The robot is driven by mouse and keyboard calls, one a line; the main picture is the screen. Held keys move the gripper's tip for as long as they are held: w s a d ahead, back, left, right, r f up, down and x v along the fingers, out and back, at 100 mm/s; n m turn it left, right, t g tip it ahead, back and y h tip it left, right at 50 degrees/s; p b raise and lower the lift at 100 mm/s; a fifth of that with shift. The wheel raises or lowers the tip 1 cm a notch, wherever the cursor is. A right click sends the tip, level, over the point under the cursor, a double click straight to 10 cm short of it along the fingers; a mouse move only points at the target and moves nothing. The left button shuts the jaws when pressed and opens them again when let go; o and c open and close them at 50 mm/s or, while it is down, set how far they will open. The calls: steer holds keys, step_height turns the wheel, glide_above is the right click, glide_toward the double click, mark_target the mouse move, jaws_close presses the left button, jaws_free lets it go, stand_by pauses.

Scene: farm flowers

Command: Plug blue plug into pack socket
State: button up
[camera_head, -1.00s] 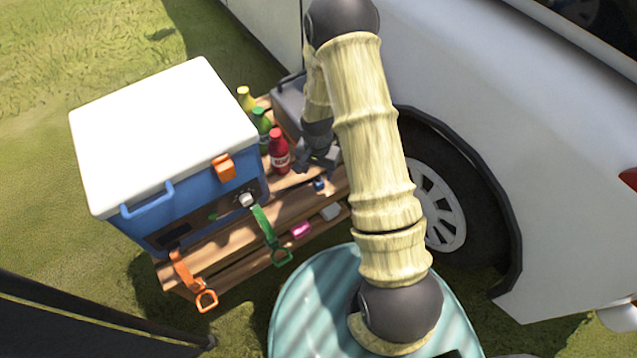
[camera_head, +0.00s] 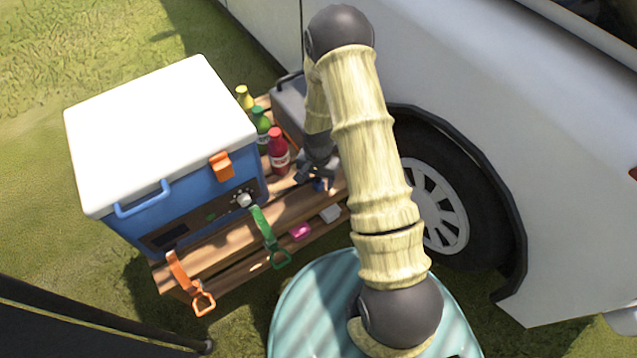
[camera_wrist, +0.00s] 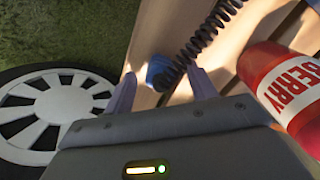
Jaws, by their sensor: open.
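The blue plug (camera_head: 320,185) lies on the wooden slatted crate, partly hidden by my gripper (camera_head: 314,176). In the wrist view the blue plug (camera_wrist: 157,72) sits between and just beyond the fingertips of my open gripper (camera_wrist: 163,80). A black coiled cable (camera_wrist: 205,35) runs up from the plug. The jaws do not visibly grip it. A grey box with a handle (camera_head: 289,100) stands at the back of the crate, partly behind my arm; I cannot tell whether it is the pack. No socket can be made out on it.
A blue cooler with a white lid (camera_head: 160,130) stands left on the crate (camera_head: 225,245). Yellow (camera_head: 243,97), green (camera_head: 261,125) and red (camera_head: 278,150) bottles stand beside it; the red one (camera_wrist: 290,90) is close right of my gripper in the wrist view. A white vehicle (camera_head: 480,120) is at right.

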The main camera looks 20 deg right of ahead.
mark_target(318, 178)
steer(key=c, duration=1)
steer(key=shift+r, duration=0.1)
step_height(318, 178, up, 10)
steer(key=p, duration=0.3)
steer(key=r+n, duration=0.1)
steer(key=n, duration=0.1)
steer(key=w+r+n, duration=0.1)
steer(key=n, duration=0.1)
steer(key=w+r+n, duration=0.1)
steer(key=n, duration=0.2)
steer(key=shift+w+r, duration=0.15)
steer(key=shift+w, duration=0.05)
steer(key=shift+d, duration=0.1)
